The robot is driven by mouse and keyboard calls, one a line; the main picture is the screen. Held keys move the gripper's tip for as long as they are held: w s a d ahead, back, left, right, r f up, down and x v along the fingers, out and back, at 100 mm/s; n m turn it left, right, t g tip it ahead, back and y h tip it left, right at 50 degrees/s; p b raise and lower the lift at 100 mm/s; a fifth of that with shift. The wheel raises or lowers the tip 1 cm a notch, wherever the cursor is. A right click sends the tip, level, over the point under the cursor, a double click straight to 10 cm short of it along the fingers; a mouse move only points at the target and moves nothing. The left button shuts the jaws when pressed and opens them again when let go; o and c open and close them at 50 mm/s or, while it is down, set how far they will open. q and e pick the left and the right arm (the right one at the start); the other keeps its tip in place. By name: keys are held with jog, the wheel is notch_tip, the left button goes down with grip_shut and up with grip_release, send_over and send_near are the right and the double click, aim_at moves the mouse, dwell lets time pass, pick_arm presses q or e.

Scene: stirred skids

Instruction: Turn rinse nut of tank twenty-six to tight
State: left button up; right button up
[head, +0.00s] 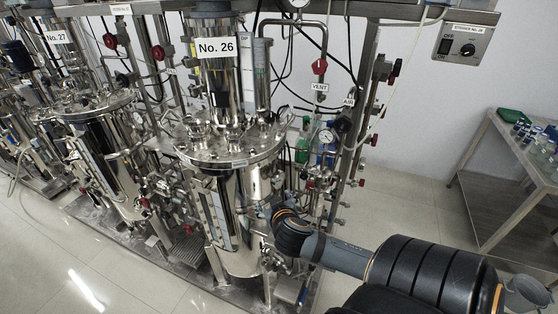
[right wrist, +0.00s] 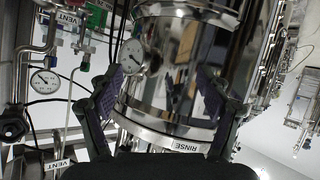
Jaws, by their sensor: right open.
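Tank twenty-six (head: 228,215) is a shiny steel vessel on legs, with a "No. 26" sign (head: 215,48) above its lid. My right arm comes in from the right, and its wrist is beside the tank's right side. In the right wrist view my right gripper (right wrist: 158,88) is open, with its two dark finger pads apart and the shiny tank wall (right wrist: 165,75) beyond them. A "RINSE" label (right wrist: 185,146) shows upside down on a pale band below the fingers. I cannot make out the rinse nut; the gripper body may hide it. My left gripper is not in view.
Pipes, red-handled valves (head: 319,67) and gauges (head: 326,136) stand close to the tank's right. In the right wrist view a gauge (right wrist: 131,56) is near the left finger. Tank 27 (head: 100,150) is at left. A side table (head: 500,150) stands right; floor between is clear.

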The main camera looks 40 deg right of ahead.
jog(key=s+f+g, duration=0.1)
jog(key=f, duration=0.1)
jog(key=s+a+f+g, duration=0.1)
jog(key=f, duration=0.2)
jog(key=s+a+f+n+g+y, duration=0.1)
jog(key=s+f, duration=0.1)
jog(key=shift+s+a+f, duration=0.1)
jog(key=shift+a+f, duration=0.05)
jog(key=shift+f, duration=0.15)
